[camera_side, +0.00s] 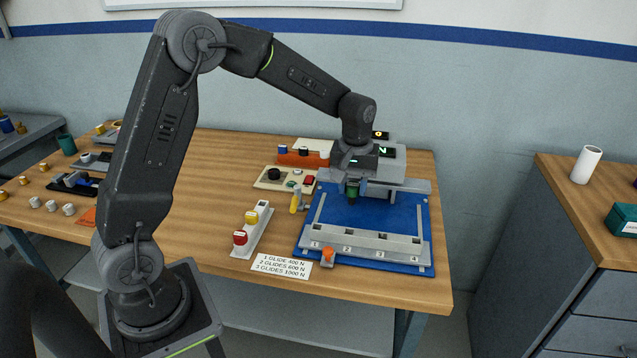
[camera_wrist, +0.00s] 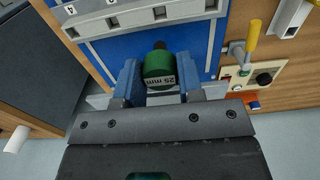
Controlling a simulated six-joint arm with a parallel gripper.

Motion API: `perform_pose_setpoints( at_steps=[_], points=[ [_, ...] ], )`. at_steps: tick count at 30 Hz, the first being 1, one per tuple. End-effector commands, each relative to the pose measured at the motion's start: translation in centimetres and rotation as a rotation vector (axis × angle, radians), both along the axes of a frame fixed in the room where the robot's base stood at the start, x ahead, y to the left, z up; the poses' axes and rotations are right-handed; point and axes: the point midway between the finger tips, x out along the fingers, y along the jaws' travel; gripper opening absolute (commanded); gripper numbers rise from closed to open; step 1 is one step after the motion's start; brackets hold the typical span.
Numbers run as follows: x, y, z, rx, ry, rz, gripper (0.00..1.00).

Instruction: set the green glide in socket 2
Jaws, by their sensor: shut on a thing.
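My gripper (camera_side: 352,197) is shut on the green glide (camera_side: 352,187), holding it above the blue plate (camera_side: 384,212). In the wrist view, the green glide (camera_wrist: 158,70) sits between the fingertips, with a label reading "25 mm" and a dark stub at its far end. The grey socket strip (camera_side: 375,242) lies along the plate's front edge, numbered 1 to 4. Socket 2 (camera_side: 347,235) is second from the left, nearer the camera than the held glide. The strip also shows in the wrist view (camera_wrist: 135,17), apart from the glide.
A white holder (camera_side: 262,217) with a yellow and a red glide stands left of the plate. An orange part (camera_side: 327,256) sits at the strip's front near socket 1. A yellow-handled clamp (camera_side: 296,201) stands at the plate's left edge. A printed card (camera_side: 281,266) lies in front.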

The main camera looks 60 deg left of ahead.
Motion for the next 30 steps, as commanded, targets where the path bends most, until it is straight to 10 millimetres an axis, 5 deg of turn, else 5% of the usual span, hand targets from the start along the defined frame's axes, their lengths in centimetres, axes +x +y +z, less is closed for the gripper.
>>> perform_pose_setpoints(
  at_steps=[13, 30],
  points=[
    [0.0, 0.0, -0.8, 0.0, -0.001, 0.0, 0.1],
    [0.0, 0.0, -5.5, 0.0, 0.0, 0.0, 0.1]
  ],
)
